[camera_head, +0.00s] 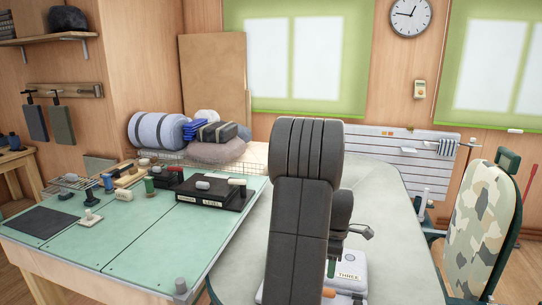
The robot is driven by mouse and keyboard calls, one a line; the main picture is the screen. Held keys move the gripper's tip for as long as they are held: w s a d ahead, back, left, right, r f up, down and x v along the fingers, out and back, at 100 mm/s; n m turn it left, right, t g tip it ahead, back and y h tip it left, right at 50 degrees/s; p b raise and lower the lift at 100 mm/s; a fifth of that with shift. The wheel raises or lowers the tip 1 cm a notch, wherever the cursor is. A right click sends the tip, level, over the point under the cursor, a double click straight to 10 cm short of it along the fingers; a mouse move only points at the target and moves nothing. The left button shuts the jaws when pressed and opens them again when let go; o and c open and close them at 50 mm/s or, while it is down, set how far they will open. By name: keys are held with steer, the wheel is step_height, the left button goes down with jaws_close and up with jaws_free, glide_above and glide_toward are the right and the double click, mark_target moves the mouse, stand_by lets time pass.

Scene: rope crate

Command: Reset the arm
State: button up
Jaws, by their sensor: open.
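My own arm (300,190) stands upright in the middle of the view, with dark padded links. A second dark link (341,215) shows just behind it on the right.
A green-topped table (150,245) on the left bears a black labelled box (205,192) and small tools. A pale surface (385,190) lies behind my arm, with a box marked THREE (348,268) close on its right. A camouflage chair (480,225) stands at the right.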

step_height(320, 180, down, 10)
steer(key=shift+s+f, duration=0.15)
steer(key=shift+f, duration=0.05)
steer(key=shift+a+r+m+p, duration=0.1)
steer(key=shift+r+m+p, duration=0.25)
steer(key=shift+p, duration=0.2)
steer(key=shift+s+a+m, duration=0.1)
steer(key=shift+s+m, duration=0.3)
steer(key=shift+m, duration=0.35)
steer(key=shift+s+a+f+m+p, duration=0.1)
steer(key=shift+f+m+p, duration=0.05)
steer(key=shift+m+p, duration=0.2)
